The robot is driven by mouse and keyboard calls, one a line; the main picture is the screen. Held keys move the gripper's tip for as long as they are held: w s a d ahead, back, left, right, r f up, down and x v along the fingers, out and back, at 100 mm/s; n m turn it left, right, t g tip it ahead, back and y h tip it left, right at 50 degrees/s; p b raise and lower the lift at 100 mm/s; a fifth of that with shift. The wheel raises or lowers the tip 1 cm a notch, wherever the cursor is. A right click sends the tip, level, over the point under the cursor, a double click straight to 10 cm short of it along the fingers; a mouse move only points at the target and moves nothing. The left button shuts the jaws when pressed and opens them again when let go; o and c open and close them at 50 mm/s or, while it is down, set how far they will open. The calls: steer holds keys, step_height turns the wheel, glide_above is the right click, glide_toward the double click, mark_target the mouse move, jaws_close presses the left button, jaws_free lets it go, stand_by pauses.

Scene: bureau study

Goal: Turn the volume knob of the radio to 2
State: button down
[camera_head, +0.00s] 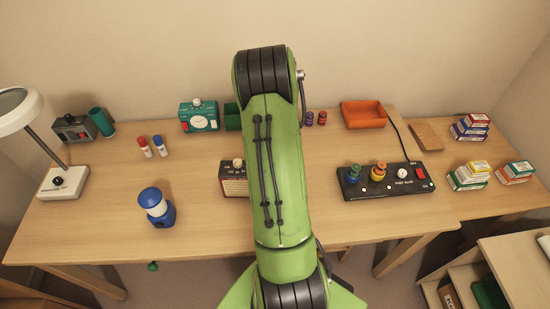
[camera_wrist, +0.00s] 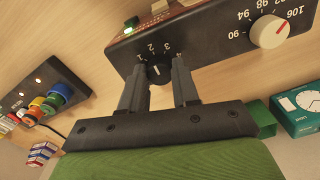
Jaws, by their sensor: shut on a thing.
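The radio (camera_head: 235,181) stands on the desk in the head view, its right part hidden behind my arm. In the wrist view the radio (camera_wrist: 215,50) shows a dark front face, with a white tuning dial (camera_wrist: 269,32) and a small black volume knob (camera_wrist: 157,70). Figures 1 to 4 curve around the volume knob. A small pale mark shows on the knob, but I cannot tell exactly which figure it points to. My gripper (camera_wrist: 160,68) has one finger on each side of the volume knob and is shut on it. In the head view my arm hides the gripper.
A black panel (camera_head: 385,188) with coloured knobs and a red switch lies right of my arm. A blue lantern (camera_head: 156,206) stands left of the radio. A teal clock (camera_head: 199,116) and orange tray (camera_head: 364,114) are at the back. The desk's left front is mostly clear.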

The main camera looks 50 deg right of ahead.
steer(key=c, duration=0.8)
jaws_free()
steer(key=shift+r, duration=0.1)
step_height(320, 180, up, 16)
steer(key=p, duration=0.2)
steer(key=shift+p, duration=0.35)
steer(key=shift+f, duration=0.2)
steer(key=a+r+n+t, duration=0.25)
steer(key=a+r, duration=0.25)
steer(key=a, duration=0.5)
steer(key=a+r+n+t, duration=0.1)
steer(key=a+r+n, duration=0.35)
steer(key=a, duration=0.55)
steer(key=s+a+n, duration=0.2)
steer(key=s+a, duration=0.1)
steer(key=s+a+n+t, duration=0.1)
steer(key=s+a+n, duration=0.1)
steer(key=s+a, duration=0.1)
steer(key=s+a+n+t, duration=0.1)
steer(key=s+a+n, duration=0.1)
steer(key=a, duration=0.3)
steer(key=shift+s+r, duration=0.3)
steer(key=shift+s, duration=0.3)
